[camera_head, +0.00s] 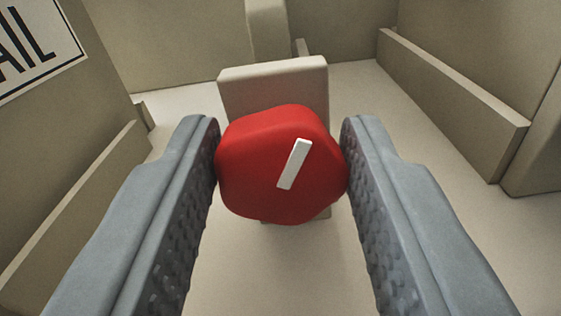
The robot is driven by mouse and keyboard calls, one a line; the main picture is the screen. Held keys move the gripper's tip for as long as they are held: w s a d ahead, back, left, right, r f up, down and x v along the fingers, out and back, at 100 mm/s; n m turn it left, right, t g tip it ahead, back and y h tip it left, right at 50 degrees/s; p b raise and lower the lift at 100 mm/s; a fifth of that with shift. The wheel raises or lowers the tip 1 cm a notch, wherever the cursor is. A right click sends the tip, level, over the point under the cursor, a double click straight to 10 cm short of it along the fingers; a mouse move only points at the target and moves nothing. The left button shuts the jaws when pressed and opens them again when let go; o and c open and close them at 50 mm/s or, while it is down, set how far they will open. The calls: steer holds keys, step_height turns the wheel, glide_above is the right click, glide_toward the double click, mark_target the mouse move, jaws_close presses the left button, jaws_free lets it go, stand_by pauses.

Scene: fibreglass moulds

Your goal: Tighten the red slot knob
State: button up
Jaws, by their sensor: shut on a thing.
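The red slot knob (260,180) is in the middle of the head camera view. It is rounded with blunt corners and has a white bar mark (294,164) on its face. The mark slants, its top leaning to the right. The knob sits in front of a beige block (290,80), which hides behind it in part. My gripper (281,165) is shut on the knob, with one grey finger touching its left side and the other its right side. The knob's back and its joint with the block are hidden.
A sign with black letters (38,45) is on the left wall. Beige ledges run along the left (80,210) and the right (450,95). A beige post (268,30) rises behind the block. The pale floor (280,270) below the knob is clear.

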steer(key=shift+d+m, duration=0.15)
steer(key=shift+m, duration=2.65)
steer(key=o, duration=1)
steer(key=shift+s, duration=0.1)
steer(key=s+a, duration=0.1)
steer(key=s, duration=1.6)
steer(key=shift+a, duration=0.15)
steer(key=shift+s+f, duration=0.1)
